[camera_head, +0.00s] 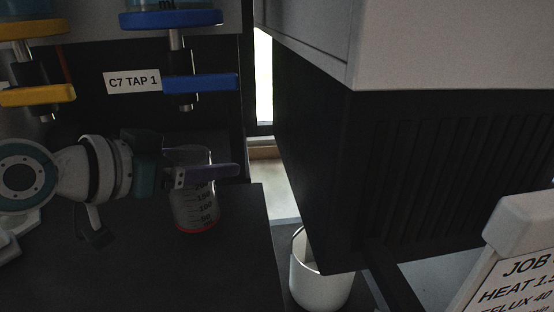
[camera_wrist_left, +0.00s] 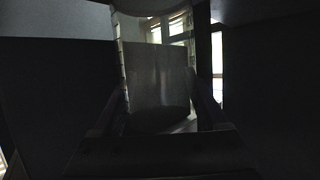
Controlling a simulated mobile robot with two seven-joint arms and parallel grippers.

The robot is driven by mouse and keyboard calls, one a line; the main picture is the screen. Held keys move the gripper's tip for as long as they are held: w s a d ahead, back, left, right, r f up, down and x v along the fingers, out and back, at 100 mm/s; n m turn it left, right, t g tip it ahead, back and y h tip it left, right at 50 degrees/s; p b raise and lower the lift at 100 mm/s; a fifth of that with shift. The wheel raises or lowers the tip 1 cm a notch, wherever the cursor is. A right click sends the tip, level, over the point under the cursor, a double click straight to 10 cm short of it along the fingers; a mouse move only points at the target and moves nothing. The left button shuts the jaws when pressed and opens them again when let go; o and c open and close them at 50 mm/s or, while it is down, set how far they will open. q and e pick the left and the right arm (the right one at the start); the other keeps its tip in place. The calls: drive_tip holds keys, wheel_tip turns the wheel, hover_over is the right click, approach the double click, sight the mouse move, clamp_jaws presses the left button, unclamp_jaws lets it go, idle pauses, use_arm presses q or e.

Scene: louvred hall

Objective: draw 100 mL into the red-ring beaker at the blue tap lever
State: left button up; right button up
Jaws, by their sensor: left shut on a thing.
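The clear red-ring beaker (camera_head: 197,213), with dark volume marks and a red band at its base, stands upright near the right end of the dark bench. My left gripper (camera_head: 207,172) is shut on its upper part, from the left; a finger crosses its front. The wrist view shows the beaker (camera_wrist_left: 158,75) between the fingers. I cannot tell whether its base touches the bench, or whether it holds liquid. The blue tap lever (camera_head: 205,82) is above it, with the spout (camera_head: 188,103) below the lever, apart from the beaker's rim. My right gripper is not in view.
A yellow tap lever (camera_head: 38,95) is to the left, and a "C7 TAP 1" label (camera_head: 134,80) is beside the blue lever. A white bin (camera_head: 318,275) stands in the gap right of the bench. A large dark louvred cabinet (camera_head: 400,170) and a job sign (camera_head: 515,260) fill the right.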

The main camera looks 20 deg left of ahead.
use_arm(q)
drive_tip(key=shift+w+d+f+b, duration=0.1)
drive_tip(key=shift+w+f+b, duration=0.1)
drive_tip(key=shift+f+b, duration=0.3)
drive_tip(key=shift+w+d+f+b, duration=0.1)
drive_tip(key=shift+w+f+b, duration=0.15)
drive_tip(key=shift+f, duration=0.45)
drive_tip(key=shift+w+d+f+b, duration=0.15)
drive_tip(key=shift+f+b, duration=0.2)
drive_tip(key=shift+f, duration=0.25)
drive_tip(key=shift+a, duration=0.15)
drive_tip(key=shift+f, duration=0.1)
drive_tip(key=o, duration=1.3)
drive_tip(key=shift+c, duration=0.2)
